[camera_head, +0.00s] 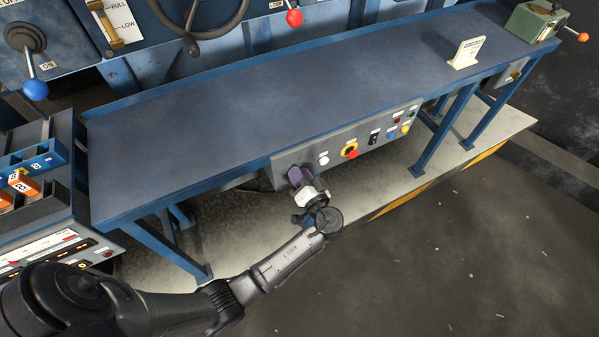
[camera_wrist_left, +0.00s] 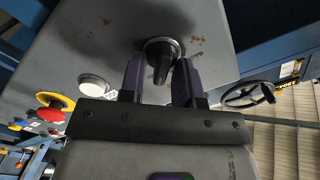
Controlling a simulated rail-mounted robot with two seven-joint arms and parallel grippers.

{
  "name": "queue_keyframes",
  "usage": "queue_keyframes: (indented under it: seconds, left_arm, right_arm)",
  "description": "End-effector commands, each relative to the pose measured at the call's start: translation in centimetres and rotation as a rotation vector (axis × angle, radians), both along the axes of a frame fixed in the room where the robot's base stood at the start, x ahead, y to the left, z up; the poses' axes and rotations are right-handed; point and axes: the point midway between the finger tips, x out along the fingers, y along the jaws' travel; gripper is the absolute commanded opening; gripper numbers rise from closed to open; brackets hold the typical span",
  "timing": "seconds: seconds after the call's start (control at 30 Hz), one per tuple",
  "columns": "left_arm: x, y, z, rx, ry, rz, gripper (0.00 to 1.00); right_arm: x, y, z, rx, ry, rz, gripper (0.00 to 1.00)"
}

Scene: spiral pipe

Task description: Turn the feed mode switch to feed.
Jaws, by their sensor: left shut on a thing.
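The feed mode switch (camera_wrist_left: 160,66) is a black knob on a round metal base on the grey control panel (camera_head: 337,151). The panel hangs on the front of the long blue bench. In the left wrist view, the knob stands between the two purple fingers of my left gripper (camera_wrist_left: 162,76), which is shut on it. In the head view, my left gripper (camera_head: 300,177) is at the panel's left end and hides the switch. I cannot read the switch's markings or tell its position from them. My right gripper is not in view.
Right of my gripper on the panel are a white button (camera_head: 322,158), a red-and-yellow emergency stop (camera_head: 350,151) and several small controls. The blue bench top (camera_head: 230,115) is mostly clear, with a small white sign (camera_head: 466,52) on it. The floor in front is open.

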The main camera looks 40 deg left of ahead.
Motion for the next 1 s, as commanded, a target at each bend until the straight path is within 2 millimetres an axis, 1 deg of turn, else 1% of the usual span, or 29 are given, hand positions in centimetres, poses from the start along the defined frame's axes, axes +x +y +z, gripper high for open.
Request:
queue_keyframes:
  seconds: [0.03,0.3,0.83,0.87,0.9,1.0]
  left_arm:
    - [0.03,-0.02,0.20,0.009,0.020,0.000,0.07]
    - [0.09,-0.05,0.05,0.038,0.095,0.000,0.07]
    - [0.10,-0.05,-0.01,0.045,0.111,0.000,0.07]
    - [0.10,-0.05,-0.01,0.045,0.111,0.000,0.33]
    - [0.10,-0.05,-0.01,0.045,0.111,0.000,0.36]
    - [0.10,-0.05,-0.03,0.044,0.111,-0.001,0.37]
  right_arm:
    - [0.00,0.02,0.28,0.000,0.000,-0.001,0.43]
    - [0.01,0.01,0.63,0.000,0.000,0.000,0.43]
    - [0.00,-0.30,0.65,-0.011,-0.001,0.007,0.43]
    - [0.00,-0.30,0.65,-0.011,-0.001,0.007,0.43]
    - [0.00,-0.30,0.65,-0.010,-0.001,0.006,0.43]
    - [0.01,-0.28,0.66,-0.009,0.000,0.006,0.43]
